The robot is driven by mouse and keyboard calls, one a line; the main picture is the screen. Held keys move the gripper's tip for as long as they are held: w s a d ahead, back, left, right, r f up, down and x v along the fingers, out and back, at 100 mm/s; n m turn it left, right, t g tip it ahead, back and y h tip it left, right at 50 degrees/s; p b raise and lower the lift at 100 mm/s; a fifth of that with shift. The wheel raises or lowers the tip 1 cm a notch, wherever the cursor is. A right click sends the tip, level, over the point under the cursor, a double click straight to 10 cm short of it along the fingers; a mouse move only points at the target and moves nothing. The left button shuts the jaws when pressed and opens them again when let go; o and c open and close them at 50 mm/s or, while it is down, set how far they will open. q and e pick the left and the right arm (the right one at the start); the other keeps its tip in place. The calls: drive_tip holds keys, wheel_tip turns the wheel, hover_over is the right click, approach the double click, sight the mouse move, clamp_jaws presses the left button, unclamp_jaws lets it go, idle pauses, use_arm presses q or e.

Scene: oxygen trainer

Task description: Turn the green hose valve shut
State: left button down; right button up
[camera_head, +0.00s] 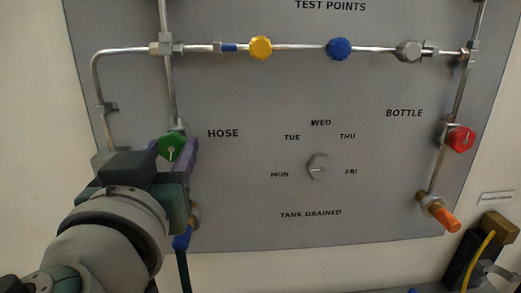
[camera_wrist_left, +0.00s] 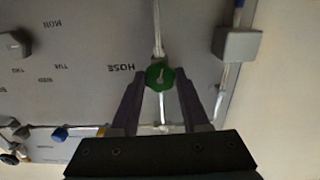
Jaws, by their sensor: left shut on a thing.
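The green hose valve (camera_head: 171,147) is a faceted knob with a pale pointer mark, on the vertical pipe left of the HOSE label. In the head view its pointer stands close to upright. My left gripper (camera_head: 176,150) reaches in from the lower left, with its purple fingers on both sides of the knob, shut on it. In the left wrist view the green valve (camera_wrist_left: 160,77) sits between the fingertips of my left gripper (camera_wrist_left: 160,80). My arm hides the pipe below the valve in the head view. My right gripper is not in view.
The grey panel (camera_head: 260,195) carries a yellow knob (camera_head: 260,48), a blue knob (camera_head: 339,49) and a grey knob (camera_head: 409,51) along the top pipe. A red bottle valve (camera_head: 461,138) and an orange fitting (camera_head: 444,218) are at right. A day dial (camera_head: 318,167) is central.

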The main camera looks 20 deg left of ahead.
use_arm(q)
drive_tip(key=m, duration=0.3)
drive_tip(key=shift+m+b, duration=0.3)
drive_tip(key=m, duration=0.4)
drive_tip(key=shift+r+m, duration=0.1)
drive_tip(key=shift+m, duration=0.2)
drive_tip(key=m, duration=0.4)
drive_tip(key=shift+p, duration=0.35)
drive_tip(key=m+p, duration=0.1)
drive_tip(key=m, duration=0.3)
drive_tip(key=m+p, duration=0.1)
drive_tip(key=m, duration=0.3)
drive_tip(key=shift+m, duration=0.3)
drive_tip(key=m+p, duration=0.1)
drive_tip(key=m, duration=0.2)
drive_tip(key=shift+m+p, duration=0.4)
drive_tip(key=m+p, duration=0.2)
drive_tip(key=m, duration=0.2)
drive_tip(key=m+p, duration=0.1)
drive_tip(key=m, duration=0.3)
drive_tip(key=shift+p, duration=0.4)
drive_tip(key=shift+m, duration=0.5)
